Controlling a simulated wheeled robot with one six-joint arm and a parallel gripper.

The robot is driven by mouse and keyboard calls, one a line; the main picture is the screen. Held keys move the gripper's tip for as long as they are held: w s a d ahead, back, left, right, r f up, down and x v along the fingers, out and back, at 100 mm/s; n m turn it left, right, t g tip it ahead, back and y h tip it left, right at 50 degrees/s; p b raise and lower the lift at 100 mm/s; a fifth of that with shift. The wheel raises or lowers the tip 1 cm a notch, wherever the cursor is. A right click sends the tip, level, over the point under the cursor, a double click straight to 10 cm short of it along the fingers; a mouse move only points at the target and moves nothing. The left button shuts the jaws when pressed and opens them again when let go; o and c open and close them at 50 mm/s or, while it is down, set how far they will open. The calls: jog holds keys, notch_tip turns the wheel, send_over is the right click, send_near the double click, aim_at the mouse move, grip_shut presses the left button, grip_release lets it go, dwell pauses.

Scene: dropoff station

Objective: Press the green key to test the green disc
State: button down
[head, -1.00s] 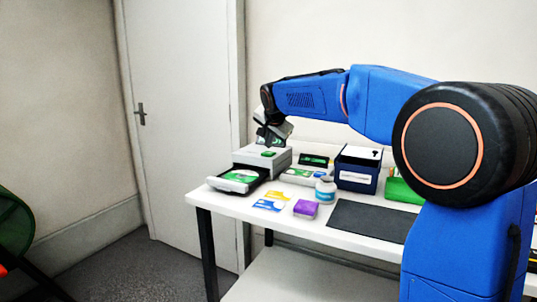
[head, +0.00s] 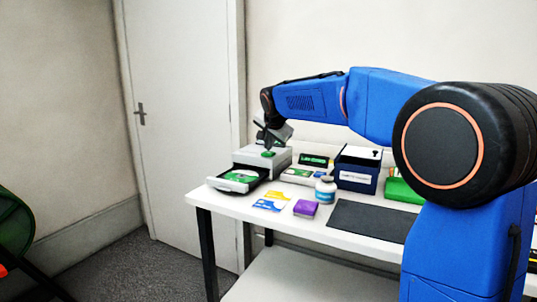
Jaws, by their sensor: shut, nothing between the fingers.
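A grey machine (head: 250,157) stands at the left end of the white table, with its front tray (head: 216,182) slid out. A green disc (head: 239,176) with a pale label patch lies in the tray. The green key (head: 268,154) is a small green patch on top of the machine. My gripper (head: 268,148) is shut and empty, pointing down right at the green key. At this size I cannot tell whether the fingertips touch the key. A small dark display (head: 314,160) with bright green lettering stands to the right of the machine.
A white unit with a green patch (head: 298,176), a white jar (head: 325,190), a purple box (head: 305,208), yellow and blue cards (head: 270,202), a dark blue box (head: 357,170) and a green box (head: 401,191) share the table (head: 320,232). A dark mat (head: 370,220) lies at front.

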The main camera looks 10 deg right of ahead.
aim_at(269, 154)
jog(key=shift+f, duration=0.4)
dwell(0.3)
jog(key=shift+r, duration=3.4)
